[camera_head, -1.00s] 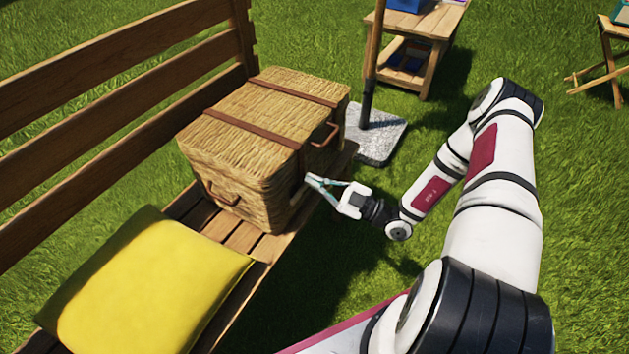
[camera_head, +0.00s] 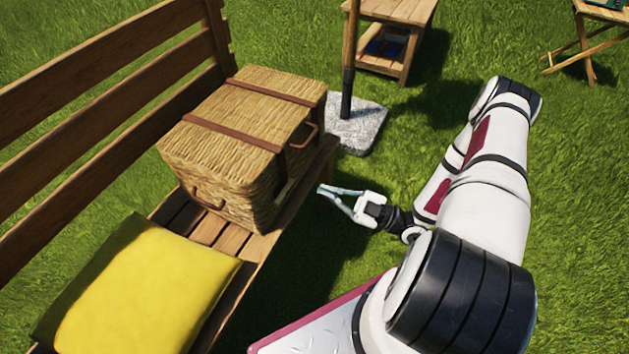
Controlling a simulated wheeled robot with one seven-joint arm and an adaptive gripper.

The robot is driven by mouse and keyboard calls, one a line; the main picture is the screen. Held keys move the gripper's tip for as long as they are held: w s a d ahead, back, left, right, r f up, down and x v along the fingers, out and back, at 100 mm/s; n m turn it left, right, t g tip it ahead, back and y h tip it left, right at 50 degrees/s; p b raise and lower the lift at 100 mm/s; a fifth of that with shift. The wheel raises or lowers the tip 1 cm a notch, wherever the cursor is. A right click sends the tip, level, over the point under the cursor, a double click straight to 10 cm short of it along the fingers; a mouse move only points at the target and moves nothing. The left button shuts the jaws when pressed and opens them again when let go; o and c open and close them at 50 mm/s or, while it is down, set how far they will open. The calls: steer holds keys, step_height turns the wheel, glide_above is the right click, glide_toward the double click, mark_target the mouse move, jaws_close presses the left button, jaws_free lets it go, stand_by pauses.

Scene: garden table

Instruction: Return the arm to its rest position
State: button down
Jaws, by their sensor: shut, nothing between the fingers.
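My gripper (camera_head: 322,188) is at the middle of the head view, at the end of my white arm, which reaches in from the lower right. Its fingers are shut with nothing between them. They point left toward the bench's front edge and look close to it; whether they touch it I cannot tell. A closed wicker basket (camera_head: 225,150) with brown straps and handles stands on the wooden bench (camera_head: 226,238), up and left of my gripper.
A yellow cushion (camera_head: 140,290) lies on the bench at the lower left. A pole stands in a stone base (camera_head: 362,125) behind the basket. A wooden side table (camera_head: 405,12) and a folding stool (camera_head: 585,40) stand farther back. Grass (camera_head: 585,200) at the right is clear.

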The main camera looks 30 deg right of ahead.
steer(key=shift+s+d+f, duration=0.1)
steer(key=shift+s+d, duration=0.15)
stand_by(0.4)
